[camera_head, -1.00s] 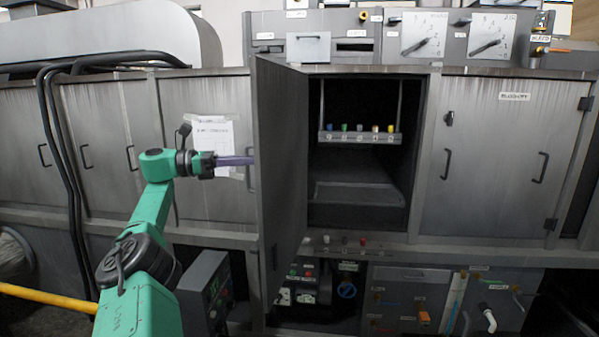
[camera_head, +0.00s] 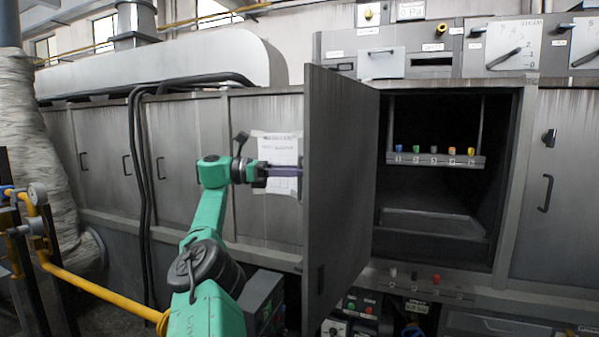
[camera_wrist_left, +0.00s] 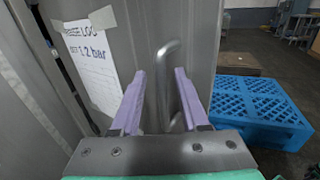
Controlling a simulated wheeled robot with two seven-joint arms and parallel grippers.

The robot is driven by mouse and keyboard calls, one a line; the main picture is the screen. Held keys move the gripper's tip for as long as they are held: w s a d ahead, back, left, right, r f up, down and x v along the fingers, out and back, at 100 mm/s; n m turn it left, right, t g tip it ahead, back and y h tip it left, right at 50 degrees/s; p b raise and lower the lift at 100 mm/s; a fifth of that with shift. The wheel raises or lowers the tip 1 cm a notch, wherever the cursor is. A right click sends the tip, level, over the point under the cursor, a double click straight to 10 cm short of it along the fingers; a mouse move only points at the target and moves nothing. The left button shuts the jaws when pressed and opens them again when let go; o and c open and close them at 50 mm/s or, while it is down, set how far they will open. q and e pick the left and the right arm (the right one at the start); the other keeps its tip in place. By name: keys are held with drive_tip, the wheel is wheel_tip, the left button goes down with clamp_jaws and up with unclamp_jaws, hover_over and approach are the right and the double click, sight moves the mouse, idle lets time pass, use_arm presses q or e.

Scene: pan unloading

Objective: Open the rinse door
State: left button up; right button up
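A grey metal cabinet door (camera_head: 338,190) stands swung out from its opening in the head view. No label on it is readable. My left gripper (camera_head: 287,172) is at the door's outer face, at handle height. In the left wrist view, the two purple fingers of this gripper (camera_wrist_left: 160,74) are apart, on either side of the bent metal door handle (camera_wrist_left: 165,85). A gap shows between the fingers and the bar, which is closer to the right finger. My right gripper is not in view.
The dark compartment (camera_head: 440,180) holds a rack with several coloured knobs (camera_head: 435,159). A paper sheet (camera_head: 277,148) hangs on the panel behind my gripper. A yellow pipe (camera_head: 90,287) runs low at left. A blue pallet (camera_wrist_left: 255,108) lies on the floor.

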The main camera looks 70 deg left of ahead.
use_arm(q)
wheel_tip(320, 180, up, 20)
drive_tip(key=p, duration=1.9)
